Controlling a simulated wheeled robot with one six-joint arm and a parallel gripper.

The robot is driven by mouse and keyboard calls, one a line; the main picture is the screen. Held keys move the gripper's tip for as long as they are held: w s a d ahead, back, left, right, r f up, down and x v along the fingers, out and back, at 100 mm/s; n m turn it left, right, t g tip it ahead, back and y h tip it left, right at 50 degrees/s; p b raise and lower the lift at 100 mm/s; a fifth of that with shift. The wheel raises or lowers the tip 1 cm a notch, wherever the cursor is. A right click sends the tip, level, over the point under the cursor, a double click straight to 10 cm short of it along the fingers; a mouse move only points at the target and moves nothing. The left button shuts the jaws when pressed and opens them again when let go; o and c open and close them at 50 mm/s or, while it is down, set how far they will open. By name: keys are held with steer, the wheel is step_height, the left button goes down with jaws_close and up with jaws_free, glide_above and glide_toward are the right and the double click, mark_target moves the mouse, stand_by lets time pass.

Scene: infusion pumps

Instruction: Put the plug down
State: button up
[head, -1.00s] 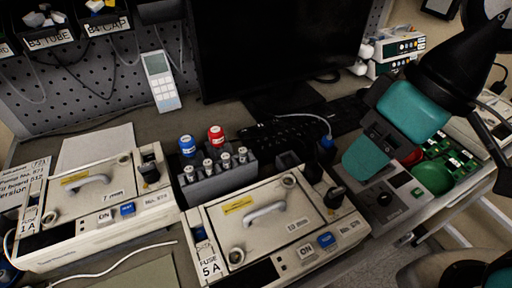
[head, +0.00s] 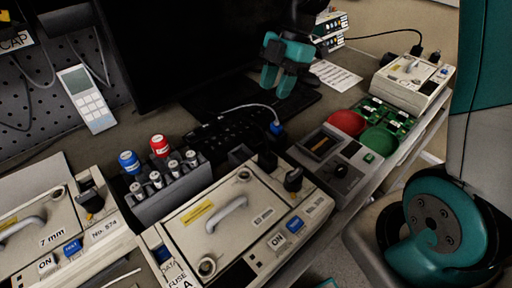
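A blue plug (head: 277,127) on a thin pale cable (head: 250,106) is in the middle of the head view, behind the grey tester and beside the keyboard. Whether it rests on the desk or sits in a socket I cannot tell. My gripper (head: 278,84) is beyond the plug, near the monitor's lower right, with its teal fingers pointing down. The fingers look a little apart, and I see nothing held between them. The gripper is clear of the plug in the picture.
A pump (head: 245,225) stands in front, another (head: 50,235) at left and one (head: 412,82) at back right. A holder (head: 172,192) with red and blue caps, a keyboard (head: 225,135), a tester (head: 340,165) and red (head: 346,122) and green (head: 379,140) domes crowd the desk.

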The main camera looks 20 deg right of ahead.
steer(key=p, duration=0.1)
glide_toward(256, 141)
steer(key=x, duration=0.5)
steer(key=shift+s+a+f, duration=0.1)
steer(key=shift+s+a, duration=0.1)
steer(key=shift+s, duration=0.1)
steer(key=shift+w+p+x, duration=0.15)
steer(key=shift+p+x, duration=0.2)
steer(key=shift+x, duration=0.95)
steer(key=shift+w+p+x, duration=0.15)
steer(key=shift+p+x, duration=0.2)
steer(key=shift+x, duration=0.95)
steer(key=shift+d+f, duration=0.1)
steer(key=shift+d, duration=0.05)
jaws_close()
